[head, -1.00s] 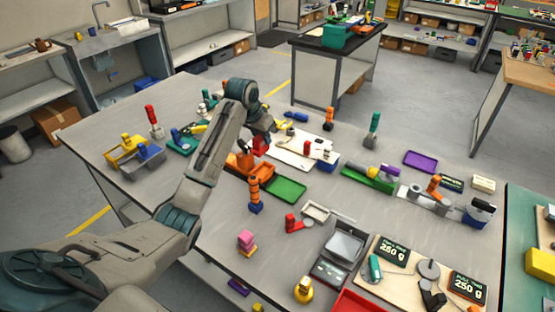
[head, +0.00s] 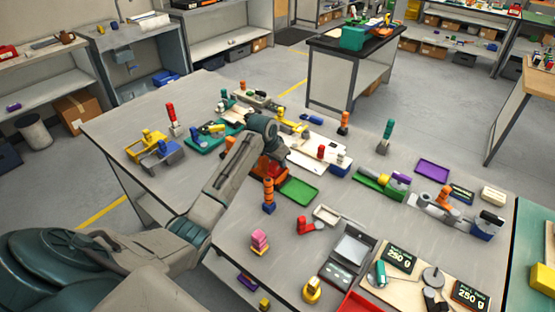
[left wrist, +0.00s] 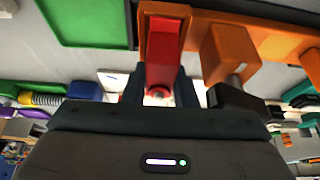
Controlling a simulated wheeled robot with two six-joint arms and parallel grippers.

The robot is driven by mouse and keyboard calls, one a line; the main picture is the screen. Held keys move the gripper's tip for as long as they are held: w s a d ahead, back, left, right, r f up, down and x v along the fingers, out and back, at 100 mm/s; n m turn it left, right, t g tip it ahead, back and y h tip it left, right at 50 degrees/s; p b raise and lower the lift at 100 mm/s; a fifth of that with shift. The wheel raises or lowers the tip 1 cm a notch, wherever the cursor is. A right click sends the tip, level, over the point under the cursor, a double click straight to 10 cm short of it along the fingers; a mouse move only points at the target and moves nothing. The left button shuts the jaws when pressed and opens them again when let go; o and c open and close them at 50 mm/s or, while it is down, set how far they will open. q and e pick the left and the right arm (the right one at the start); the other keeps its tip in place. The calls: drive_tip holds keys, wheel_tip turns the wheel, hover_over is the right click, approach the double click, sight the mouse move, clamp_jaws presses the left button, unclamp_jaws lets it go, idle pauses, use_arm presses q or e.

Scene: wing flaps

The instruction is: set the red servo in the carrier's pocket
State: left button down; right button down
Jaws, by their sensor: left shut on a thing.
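My left gripper (left wrist: 165,92) is shut on the red servo (left wrist: 168,55), which stands out between its dark fingers in the left wrist view. The orange carrier (left wrist: 232,52) is right there, with an orange wall close around the red servo's far end and left side. Whether the servo is fully seated in the pocket cannot be told. In the head view my left wrist hides most of the carrier (head: 262,172) and the servo. My right gripper is not in view.
A green tray (head: 299,191) lies just right of the carrier. An orange-and-blue stack (head: 268,196) stands in front of it. A white board (head: 305,148) with small parts is behind. Bare table lies in front of that holder.

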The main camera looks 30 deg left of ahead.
use_arm(q)
drive_tip(key=shift+f, duration=0.1)
drive_tip(key=c, duration=1.5)
unclamp_jaws()
drive_tip(key=shift+o, duration=0.2)
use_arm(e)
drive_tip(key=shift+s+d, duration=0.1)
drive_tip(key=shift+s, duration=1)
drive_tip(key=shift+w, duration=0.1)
